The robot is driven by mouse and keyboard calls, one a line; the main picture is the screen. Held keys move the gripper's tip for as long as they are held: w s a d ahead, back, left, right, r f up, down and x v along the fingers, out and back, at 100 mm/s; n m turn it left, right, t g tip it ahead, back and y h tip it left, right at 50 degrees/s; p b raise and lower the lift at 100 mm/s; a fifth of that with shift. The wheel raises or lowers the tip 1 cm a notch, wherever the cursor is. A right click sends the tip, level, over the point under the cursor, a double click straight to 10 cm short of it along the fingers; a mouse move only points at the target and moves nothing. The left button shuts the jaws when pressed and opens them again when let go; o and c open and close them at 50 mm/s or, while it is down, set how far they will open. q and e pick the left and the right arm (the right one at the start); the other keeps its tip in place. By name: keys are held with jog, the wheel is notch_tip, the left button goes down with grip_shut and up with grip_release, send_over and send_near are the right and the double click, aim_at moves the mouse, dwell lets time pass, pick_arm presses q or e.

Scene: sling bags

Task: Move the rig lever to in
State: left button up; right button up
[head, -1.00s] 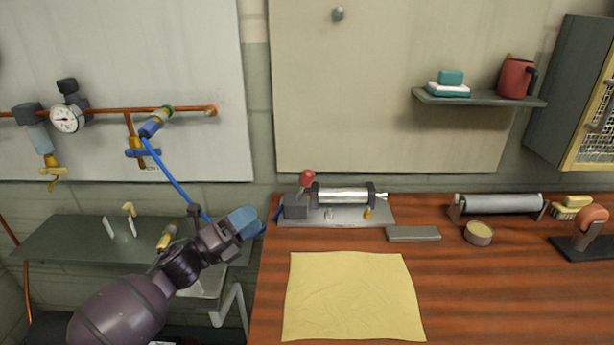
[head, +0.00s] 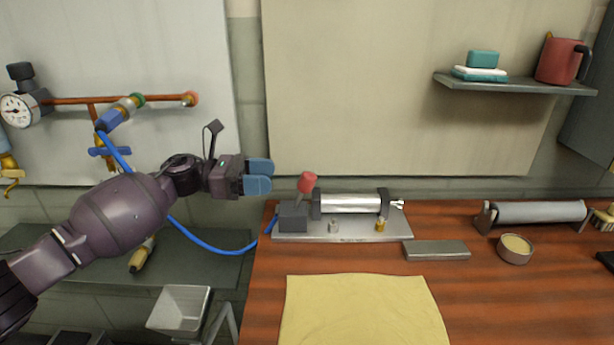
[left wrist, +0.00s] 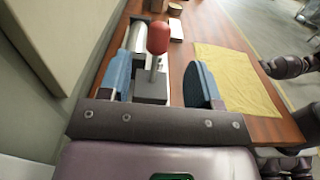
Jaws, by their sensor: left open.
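The rig (head: 345,228) is a metal plate on the left end of the wooden bench, carrying a silver cylinder (head: 350,203) and a dark block (head: 293,217). Its lever has a red knob (head: 307,182) and rises from the block, tilted a little right in the head view. My left gripper (head: 259,177) is open with blue fingers, level with the knob and just left of it, apart from it. In the left wrist view the red knob (left wrist: 158,38) shows ahead, between and beyond the open fingers (left wrist: 160,82). In that view another dark arm part shows at the right edge.
A blue hose (head: 200,243) runs from the wall pipe to the block, passing behind my left arm. A yellow cloth (head: 362,310), a grey bar (head: 436,250) and a round tin (head: 515,248) lie on the bench. A wall panel stands close behind.

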aim_at(307, 172)
pick_arm(q)
jog(key=d, duration=0.9)
jog(key=shift+c, duration=0.5)
grip_shut()
